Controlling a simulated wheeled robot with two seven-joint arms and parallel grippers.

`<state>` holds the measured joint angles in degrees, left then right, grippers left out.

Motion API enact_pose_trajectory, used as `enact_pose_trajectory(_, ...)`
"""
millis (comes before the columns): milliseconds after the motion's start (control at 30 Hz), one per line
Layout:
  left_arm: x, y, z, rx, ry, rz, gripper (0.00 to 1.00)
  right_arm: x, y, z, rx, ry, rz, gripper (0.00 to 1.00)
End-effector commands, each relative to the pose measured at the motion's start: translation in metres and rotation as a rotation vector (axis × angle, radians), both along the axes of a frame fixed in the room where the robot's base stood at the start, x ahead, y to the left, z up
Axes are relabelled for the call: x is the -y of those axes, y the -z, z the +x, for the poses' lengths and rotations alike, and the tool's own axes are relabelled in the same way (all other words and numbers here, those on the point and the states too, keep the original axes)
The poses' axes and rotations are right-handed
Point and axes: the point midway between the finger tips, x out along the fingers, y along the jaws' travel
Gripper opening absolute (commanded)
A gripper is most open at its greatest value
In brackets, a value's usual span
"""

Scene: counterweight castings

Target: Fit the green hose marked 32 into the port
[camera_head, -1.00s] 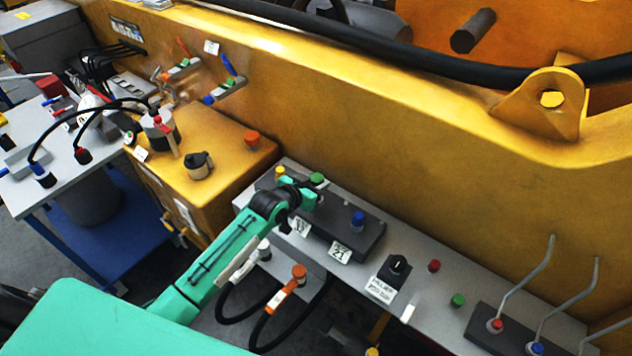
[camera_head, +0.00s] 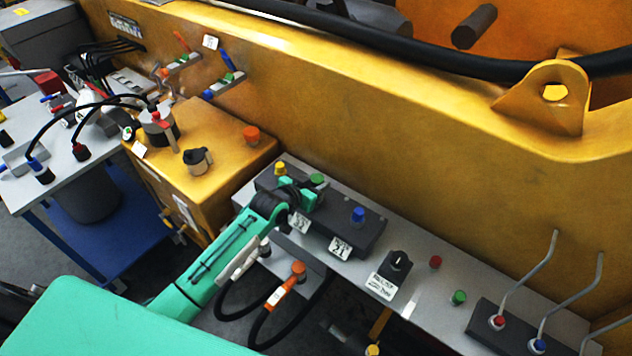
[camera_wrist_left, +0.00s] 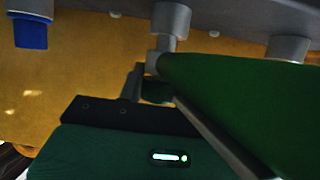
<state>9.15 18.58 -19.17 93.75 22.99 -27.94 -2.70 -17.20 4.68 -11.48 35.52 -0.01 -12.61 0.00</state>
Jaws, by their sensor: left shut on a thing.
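In the head view my left gripper (camera_head: 300,193) is at the dark block on the grey ledge, shut at a green fitting (camera_head: 317,180). I cannot read a 32 on it or tell whether it is the hose's end or part of the port. In the left wrist view a grey port-like stem (camera_wrist_left: 171,20) points down toward my gripper, close to a small dark green piece (camera_wrist_left: 155,90). A large green shape (camera_wrist_left: 235,100) covers the right side there and hides much of the contact. My right gripper is not in view.
The dark block (camera_head: 325,233) also bears a yellow fitting (camera_head: 280,168) and a blue fitting (camera_head: 358,215). An orange-topped hose (camera_head: 297,270) stands in front. A knob box (camera_head: 397,264) and bent levers (camera_head: 545,290) are to the right. The yellow wall (camera_head: 400,150) rises behind.

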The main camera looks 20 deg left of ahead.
Motion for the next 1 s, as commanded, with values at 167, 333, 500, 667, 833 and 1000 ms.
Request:
enact_pose_trajectory(167, 0.0, 0.004, 0.0, 0.002, 0.0, -0.001, 0.0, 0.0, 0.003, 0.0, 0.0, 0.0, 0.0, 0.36)
enact_pose_trajectory(333, 0.0, 0.008, 0.0, 0.002, 0.0, -0.001, 0.0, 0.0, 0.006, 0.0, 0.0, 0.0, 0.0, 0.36)
enact_pose_trajectory(500, 0.0, 0.013, 0.0, 0.002, 0.0, -0.001, 0.0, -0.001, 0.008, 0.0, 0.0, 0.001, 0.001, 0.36)
enact_pose_trajectory(667, 0.0, 0.013, 0.0, 0.002, 0.0, -0.001, 0.54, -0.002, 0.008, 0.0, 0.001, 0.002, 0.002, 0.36)
enact_pose_trajectory(833, 0.0, 0.013, 0.0, 0.001, 0.0, 0.0, 0.6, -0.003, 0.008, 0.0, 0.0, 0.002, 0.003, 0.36)
enact_pose_trajectory(1000, 0.0, 0.015, -0.001, -0.002, 0.0, 0.001, 0.6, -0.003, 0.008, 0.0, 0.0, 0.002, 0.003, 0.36)
